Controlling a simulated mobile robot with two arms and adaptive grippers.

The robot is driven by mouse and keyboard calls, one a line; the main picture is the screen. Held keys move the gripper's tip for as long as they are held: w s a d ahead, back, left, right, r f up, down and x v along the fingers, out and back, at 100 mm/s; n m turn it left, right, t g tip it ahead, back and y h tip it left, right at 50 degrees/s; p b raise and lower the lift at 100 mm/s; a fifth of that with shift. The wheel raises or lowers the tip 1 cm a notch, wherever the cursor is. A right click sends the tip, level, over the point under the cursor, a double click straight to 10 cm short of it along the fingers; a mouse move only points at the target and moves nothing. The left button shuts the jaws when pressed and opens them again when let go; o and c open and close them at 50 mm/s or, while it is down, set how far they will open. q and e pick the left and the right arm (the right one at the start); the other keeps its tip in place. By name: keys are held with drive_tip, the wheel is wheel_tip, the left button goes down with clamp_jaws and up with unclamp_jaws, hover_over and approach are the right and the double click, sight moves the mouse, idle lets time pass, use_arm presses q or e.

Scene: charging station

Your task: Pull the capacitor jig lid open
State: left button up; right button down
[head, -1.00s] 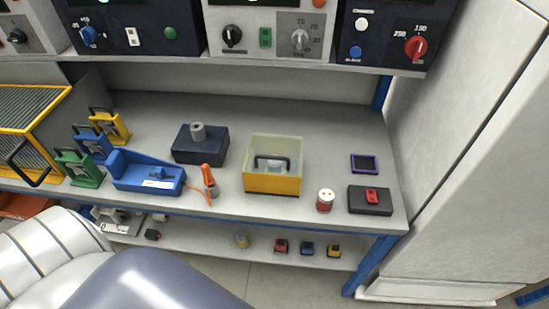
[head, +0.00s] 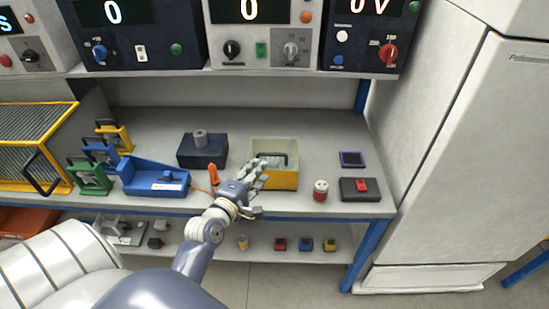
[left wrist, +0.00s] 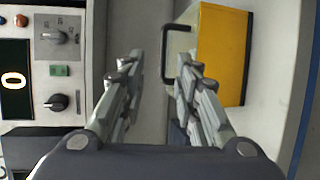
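The capacitor jig (head: 285,181) is a yellow box with a pale, see-through upper part and a black bar handle (head: 279,155), on the workbench. In the left wrist view the jig's yellow side (left wrist: 222,55) and the black handle (left wrist: 165,58) show at upper right. My left gripper (head: 262,171) is at the jig's front left and overlaps it in the head view. In the left wrist view its two fingers (left wrist: 157,62) are apart and empty, with the handle just beyond, partly behind the right finger. My right gripper is not in view.
A dark block (head: 202,152) stands behind left, and a blue fixture (head: 150,178) and an orange-handled tool (head: 213,174) stand left. A red-white cylinder (head: 320,191) and a dark box with a red switch (head: 361,189) stand right. Instrument panels hang above the bench.

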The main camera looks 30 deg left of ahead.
sight(271, 155)
use_arm(q)
drive_tip(key=x, duration=0.3)
drive_tip(key=p+x, duration=0.1)
drive_tip(key=x, duration=0.7)
drive_tip(key=shift+w+a+f, duration=0.1)
drive_tip(key=shift+a+f, duration=0.15)
drive_tip(key=shift+a, duration=0.1)
clamp_jaws()
